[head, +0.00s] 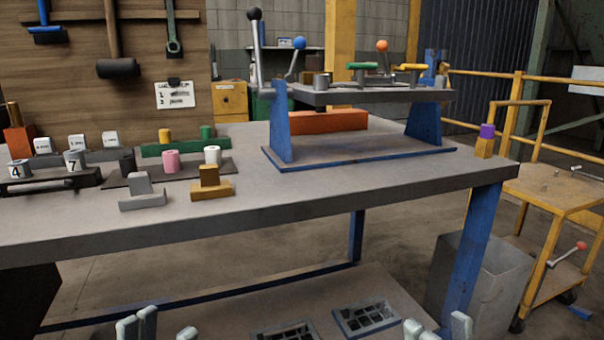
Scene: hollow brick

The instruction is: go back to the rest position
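My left gripper (160,328) shows at the bottom edge of the head view, left of the middle. Only its pale fingertips are in the picture; they stand apart with nothing seen between them. My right gripper (437,331) shows at the bottom edge, right of the middle. Its fingertips are also apart, and nothing is seen between them. Both grippers appear low, in front of the workbench (300,214), and clear of the things on its top. The rest of both grippers and both arms are out of view.
The bench top carries a blue-legged fixture (283,125), a grey block (140,195), a brown block (210,185) and racks of small cylinders. Two grated trays (368,316) lie on the lower shelf. A grey bin (492,290) and yellow cart (555,195) stand right.

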